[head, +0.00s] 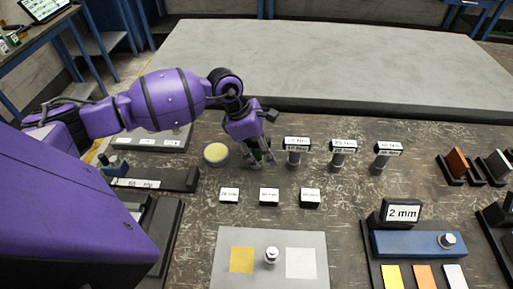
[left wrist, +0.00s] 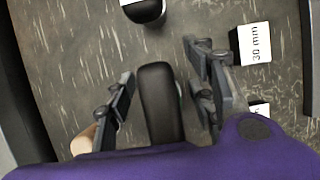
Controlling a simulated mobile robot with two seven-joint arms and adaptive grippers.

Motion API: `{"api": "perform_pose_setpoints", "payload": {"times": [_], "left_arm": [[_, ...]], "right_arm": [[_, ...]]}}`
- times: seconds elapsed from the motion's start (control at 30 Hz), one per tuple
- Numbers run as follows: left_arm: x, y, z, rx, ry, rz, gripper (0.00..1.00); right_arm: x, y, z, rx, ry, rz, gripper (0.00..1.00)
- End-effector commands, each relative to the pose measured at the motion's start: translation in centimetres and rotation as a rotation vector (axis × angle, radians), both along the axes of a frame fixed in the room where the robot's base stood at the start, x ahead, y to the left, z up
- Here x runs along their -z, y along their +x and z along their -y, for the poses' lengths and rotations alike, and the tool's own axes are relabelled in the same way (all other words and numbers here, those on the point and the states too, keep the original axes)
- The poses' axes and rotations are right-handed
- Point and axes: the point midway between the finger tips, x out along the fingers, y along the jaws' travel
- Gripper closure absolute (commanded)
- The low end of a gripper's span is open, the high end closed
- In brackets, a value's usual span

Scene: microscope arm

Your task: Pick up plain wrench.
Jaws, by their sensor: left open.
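No wrench can be made out for certain. My left gripper (head: 260,163) is open and points down near the left end of a row of upright, labelled, black-topped metal pieces (head: 297,145). In the left wrist view a dark, rounded, unlabelled block (left wrist: 158,105) lies between the open fingers of the left gripper (left wrist: 160,88), with gaps on both sides. Whether this is the plain wrench I cannot tell. In the head view the gripper largely hides it. My right gripper is not in view.
A pale yellow disc (head: 215,153) is left of the gripper. Small labelled blocks (head: 269,195) stand in front. A grey plate (head: 240,240) carries a small metal weight (head: 271,255). A blue fixture marked 2 mm (head: 410,243) stands right. A large grey slab (head: 320,55) lies behind.

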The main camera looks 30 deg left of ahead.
Motion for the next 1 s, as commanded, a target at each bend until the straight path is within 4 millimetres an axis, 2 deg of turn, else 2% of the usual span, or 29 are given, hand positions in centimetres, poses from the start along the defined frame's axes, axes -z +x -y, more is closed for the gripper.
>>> {"api": "perform_pose_setpoints", "payload": {"times": [0.13,0.5,1.0], "left_arm": [[0.01,-0.03,-0.01,0.0,0.0,-0.001,0.53],[-0.01,-0.03,-0.02,0.0,0.0,-0.001,1.0],[-0.52,0.06,-0.03,0.0,0.0,0.002,1.0]], "right_arm": [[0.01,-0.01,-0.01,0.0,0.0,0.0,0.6],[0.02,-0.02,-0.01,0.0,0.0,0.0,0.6],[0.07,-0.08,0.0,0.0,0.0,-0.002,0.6]]}}
